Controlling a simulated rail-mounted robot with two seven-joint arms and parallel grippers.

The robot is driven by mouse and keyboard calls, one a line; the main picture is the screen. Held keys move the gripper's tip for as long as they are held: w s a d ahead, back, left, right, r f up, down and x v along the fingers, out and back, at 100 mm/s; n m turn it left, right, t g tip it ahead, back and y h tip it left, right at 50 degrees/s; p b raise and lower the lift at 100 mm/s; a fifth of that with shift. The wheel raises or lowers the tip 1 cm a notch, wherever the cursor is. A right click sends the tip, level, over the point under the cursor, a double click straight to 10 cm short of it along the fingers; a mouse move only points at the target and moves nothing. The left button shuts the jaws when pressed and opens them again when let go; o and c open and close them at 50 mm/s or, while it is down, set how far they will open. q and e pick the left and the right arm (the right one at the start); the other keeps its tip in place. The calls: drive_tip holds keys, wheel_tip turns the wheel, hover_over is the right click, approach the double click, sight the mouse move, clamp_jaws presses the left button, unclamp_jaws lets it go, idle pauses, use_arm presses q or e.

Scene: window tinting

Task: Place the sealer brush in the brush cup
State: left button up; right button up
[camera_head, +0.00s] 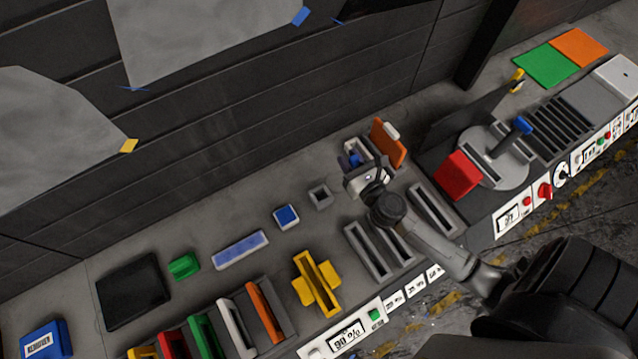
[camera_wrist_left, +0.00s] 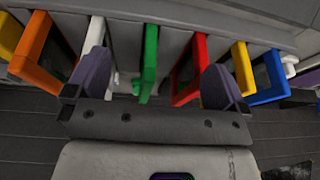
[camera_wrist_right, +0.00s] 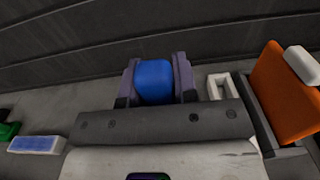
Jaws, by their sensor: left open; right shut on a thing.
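My right gripper (camera_head: 354,170) is shut on a blue block-shaped thing, which I take to be the sealer brush (camera_wrist_right: 154,82). In the right wrist view its blue face fills the gap between the purple fingers; its lower part is hidden. A small white-rimmed holder (camera_wrist_right: 220,86) stands just right of the fingers. A small square grey cup (camera_head: 320,196) is open and apart from the gripper, to its lower left. I cannot tell which of these two is the brush cup. My left gripper (camera_wrist_left: 155,78) is open, with green and red handles between or beyond its fingers, not gripped.
A blue square (camera_head: 286,216), a blue pad (camera_head: 240,249) and a yellow holder (camera_head: 316,284) lie along the bench. The dark panelled wall (camera_head: 260,110) is close behind.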

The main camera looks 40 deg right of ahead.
use_arm(q)
drive_tip(key=f+b, duration=0.3)
drive_tip(key=f, duration=0.1)
drive_tip(key=shift+d+b, duration=0.2)
drive_tip(key=shift+b, duration=0.15)
drive_tip(key=shift+a+f, duration=0.15)
drive_tip(key=shift+f, duration=0.1)
use_arm(e)
drive_tip(key=shift+w+a+f, duration=0.7)
drive_tip(key=shift+a+f, duration=0.5)
drive_tip(key=shift+f, duration=0.3)
drive_tip(key=shift+w+a+f, duration=0.7)
drive_tip(key=shift+a+f, duration=0.5)
drive_tip(key=shift+f, duration=0.25)
drive_tip(key=shift+w+a+f, duration=0.7)
drive_tip(key=shift+a+f, duration=0.5)
drive_tip(key=shift+f, duration=0.3)
use_arm(q)
drive_tip(key=shift+b, duration=0.3)
drive_tip(key=shift+f, duration=0.2)
use_arm(e)
drive_tip(key=shift+f, duration=0.2)
drive_tip(key=o, duration=0.9)
use_arm(q)
drive_tip(key=shift+r, duration=0.15)
use_arm(e)
drive_tip(key=shift+r, duration=0.1)
